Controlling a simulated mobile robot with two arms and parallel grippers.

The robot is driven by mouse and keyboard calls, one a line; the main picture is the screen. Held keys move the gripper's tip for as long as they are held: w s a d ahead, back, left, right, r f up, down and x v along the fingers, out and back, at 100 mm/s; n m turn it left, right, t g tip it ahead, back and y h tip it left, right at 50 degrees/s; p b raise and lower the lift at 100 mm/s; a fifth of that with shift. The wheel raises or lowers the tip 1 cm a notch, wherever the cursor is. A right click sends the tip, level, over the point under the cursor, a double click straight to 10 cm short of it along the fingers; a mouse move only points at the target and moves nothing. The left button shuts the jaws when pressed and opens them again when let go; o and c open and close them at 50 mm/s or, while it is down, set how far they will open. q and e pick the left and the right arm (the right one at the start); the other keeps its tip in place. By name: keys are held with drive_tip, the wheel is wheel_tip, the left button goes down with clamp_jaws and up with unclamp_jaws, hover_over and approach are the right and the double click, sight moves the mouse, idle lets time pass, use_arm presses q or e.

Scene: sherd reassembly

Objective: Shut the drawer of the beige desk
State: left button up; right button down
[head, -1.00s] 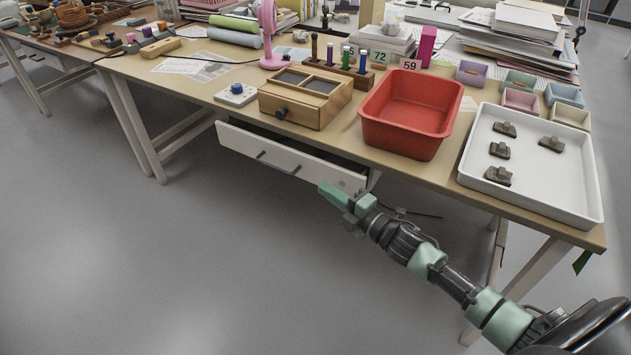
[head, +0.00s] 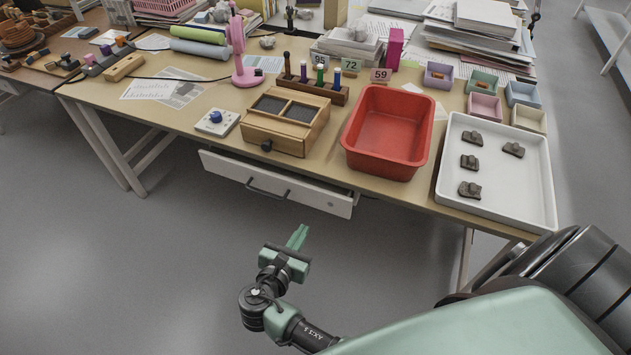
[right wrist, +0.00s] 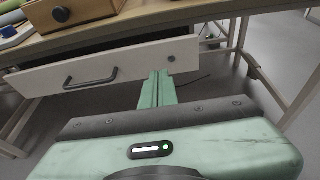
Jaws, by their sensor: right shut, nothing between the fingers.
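The beige desk (head: 330,207) has a white drawer (head: 235,172) under its top. The drawer stands partly open, with a dark gap behind its front panel, and it has a dark bar handle. In the right wrist view the drawer front (right wrist: 120,66) lies just beyond my fingertips. My right gripper (head: 300,232) is shut and empty, in front of and below the drawer's right half. Its closed green fingers (right wrist: 157,85) point toward the drawer front near its right end; I cannot tell whether they touch it. My left gripper is not in view.
On the desk stand a wooden box (head: 286,122), a red tub (head: 388,133), a white tray (head: 497,170) with several sherds, and a small white device (head: 217,122). Desk legs stand at left and right. The floor in front is clear.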

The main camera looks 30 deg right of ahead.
approach(326, 194)
drive_tip(key=shift+h, duration=0.3)
drive_tip(key=x, duration=0.5)
drive_tip(key=shift+w+d+f, duration=0.1)
drive_tip(key=shift+w+f, duration=0.1)
drive_tip(key=shift+f, duration=0.25)
drive_tip(key=shift+w+d, duration=0.35)
drive_tip(key=shift+d, duration=0.05)
drive_tip(key=w+d, duration=0.2)
drive_tip(key=d, duration=0.1)
drive_tip(key=shift+w+d+r, duration=0.2)
drive_tip(key=shift+w+d, duration=0.1)
drive_tip(key=shift+w, duration=0.05)
drive_tip(key=shift+d, duration=0.1)
